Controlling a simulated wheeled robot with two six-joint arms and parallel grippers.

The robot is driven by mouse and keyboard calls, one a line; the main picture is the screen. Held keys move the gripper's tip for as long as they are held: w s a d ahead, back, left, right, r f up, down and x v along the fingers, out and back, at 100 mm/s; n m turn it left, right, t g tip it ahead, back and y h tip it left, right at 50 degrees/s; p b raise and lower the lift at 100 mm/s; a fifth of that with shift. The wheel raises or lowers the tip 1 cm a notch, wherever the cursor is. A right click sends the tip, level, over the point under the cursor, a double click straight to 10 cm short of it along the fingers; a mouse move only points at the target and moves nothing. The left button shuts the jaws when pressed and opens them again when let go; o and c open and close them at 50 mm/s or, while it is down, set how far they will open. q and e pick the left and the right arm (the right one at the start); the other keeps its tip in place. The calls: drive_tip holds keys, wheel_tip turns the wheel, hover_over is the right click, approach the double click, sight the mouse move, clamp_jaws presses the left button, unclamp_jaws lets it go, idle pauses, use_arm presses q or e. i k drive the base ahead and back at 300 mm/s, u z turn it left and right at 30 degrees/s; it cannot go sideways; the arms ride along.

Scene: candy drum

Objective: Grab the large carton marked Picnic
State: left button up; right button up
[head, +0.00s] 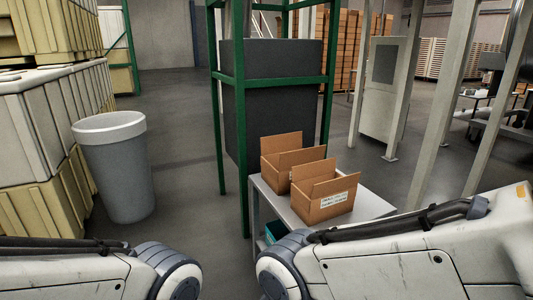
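Two open brown cartons stand one behind the other on a small grey table (372,207) in the head view. The nearer carton (312,212) has raised flaps and a white label on its front side; the print is too small to read. The farther carton (270,174) is partly hidden behind the nearer one, and no label shows on it. I cannot tell which carton is marked Picnic. My two arms come in low from the left and right, and the right arm covers the table's near edge. Neither gripper is in view.
A green frame (241,130) around a dark grey drum or bin (275,100) stands directly behind the cartons. A grey bin (117,180) and stacked crates (30,125) are at the left. A teal container (275,231) sits under the table. Floor is clear between bin and frame.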

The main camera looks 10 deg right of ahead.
sight(281, 182)
drive_tip(key=z, duration=0.25)
drive_tip(key=i, duration=0.7)
drive_tip(key=u, duration=0.6)
drive_tip(key=i, duration=0.65)
drive_tip(key=u, duration=0.7)
drive_tip(key=i, duration=0.7)
drive_tip(key=z, duration=0.75)
drive_tip(key=i, duration=0.8)
drive_tip(key=z, duration=0.75)
